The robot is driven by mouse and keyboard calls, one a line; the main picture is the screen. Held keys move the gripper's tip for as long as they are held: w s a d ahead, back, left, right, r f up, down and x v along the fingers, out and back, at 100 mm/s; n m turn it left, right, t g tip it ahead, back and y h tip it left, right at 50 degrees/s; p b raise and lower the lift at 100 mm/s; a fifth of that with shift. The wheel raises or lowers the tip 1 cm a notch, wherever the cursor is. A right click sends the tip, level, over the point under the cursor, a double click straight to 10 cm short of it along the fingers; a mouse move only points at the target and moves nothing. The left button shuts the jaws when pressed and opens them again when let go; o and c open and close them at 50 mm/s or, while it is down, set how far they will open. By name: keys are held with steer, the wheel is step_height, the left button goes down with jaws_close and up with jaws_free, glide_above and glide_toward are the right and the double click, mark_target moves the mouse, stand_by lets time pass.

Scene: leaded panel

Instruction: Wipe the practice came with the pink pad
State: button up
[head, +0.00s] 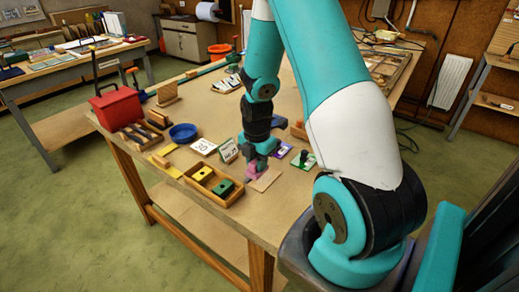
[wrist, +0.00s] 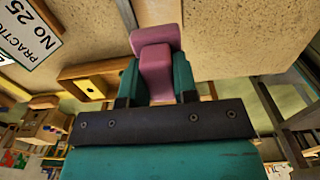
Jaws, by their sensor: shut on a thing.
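My gripper (head: 256,155) is shut on the pink pad (wrist: 156,62), which sits between its teal fingers (wrist: 157,78) in the wrist view. In the head view the pink pad (head: 252,171) is low over the worktable, at the edge of a pale flat board (head: 265,180). A narrow grey strip (wrist: 127,13), perhaps the practice came, runs up to the pad in the wrist view; the pad hides part of it. I cannot tell whether the pad touches it.
A wooden tray (head: 236,202) with yellow and green pads is left of my gripper.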

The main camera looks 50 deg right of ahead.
steer(key=shift+r+p, duration=0.6)
steer(key=shift+r, duration=0.45)
